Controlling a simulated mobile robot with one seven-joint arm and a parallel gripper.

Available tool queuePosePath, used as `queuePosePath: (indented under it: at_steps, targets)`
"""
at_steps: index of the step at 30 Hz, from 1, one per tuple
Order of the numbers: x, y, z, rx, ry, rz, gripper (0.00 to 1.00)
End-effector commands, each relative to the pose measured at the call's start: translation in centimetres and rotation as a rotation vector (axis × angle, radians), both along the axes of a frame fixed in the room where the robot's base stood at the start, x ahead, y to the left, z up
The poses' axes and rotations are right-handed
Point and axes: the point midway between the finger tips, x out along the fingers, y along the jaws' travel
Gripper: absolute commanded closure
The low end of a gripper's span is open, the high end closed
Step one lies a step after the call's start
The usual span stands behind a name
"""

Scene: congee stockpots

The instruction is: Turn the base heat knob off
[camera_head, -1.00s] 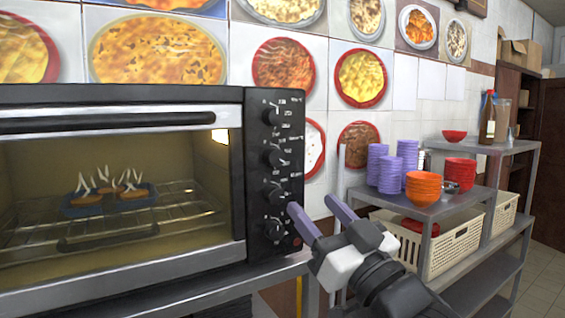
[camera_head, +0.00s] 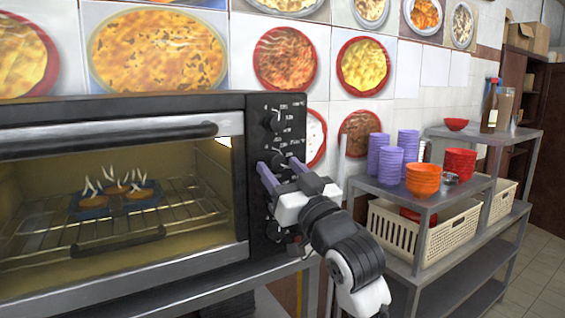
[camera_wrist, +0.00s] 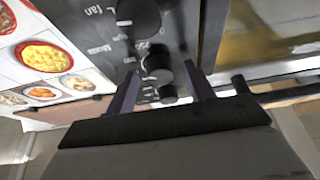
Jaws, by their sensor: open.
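The oven's black control panel (camera_head: 284,102) has a column of black knobs along its right side. The top knob (camera_head: 272,119) and the second knob (camera_head: 276,158) show in the head view; my gripper partly hides the lower ones. The labels are too small to tell which is base heat. My gripper (camera_head: 281,166) is open, its two purple fingers pointing at the panel around the height of the second knob. In the wrist view the fingers (camera_wrist: 160,84) stand apart, with a small knob (camera_wrist: 157,65) between and beyond them. Contact cannot be told.
The oven's glass door (camera_head: 120,195) is closed, with food on a rack (camera_head: 180,190) and white wisps above it. To the right a metal shelf (camera_head: 400,192) holds purple cups (camera_head: 390,155), orange bowls (camera_head: 422,178) and a cream basket (camera_head: 395,232).

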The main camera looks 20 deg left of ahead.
Motion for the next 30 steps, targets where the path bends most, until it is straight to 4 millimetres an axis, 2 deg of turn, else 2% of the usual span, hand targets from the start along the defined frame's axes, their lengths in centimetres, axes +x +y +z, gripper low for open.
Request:
queuePosePath:
  at_steps: [9,19,30]
  targets:
    - [0.17,0.20,0.08,0.000,-0.001,0.000,0.47]
    - [0.15,0.19,0.08,0.000,0.000,0.000,0.90]
    - [0.21,0.11,-0.23,-0.039,-0.052,-0.001,0.91]
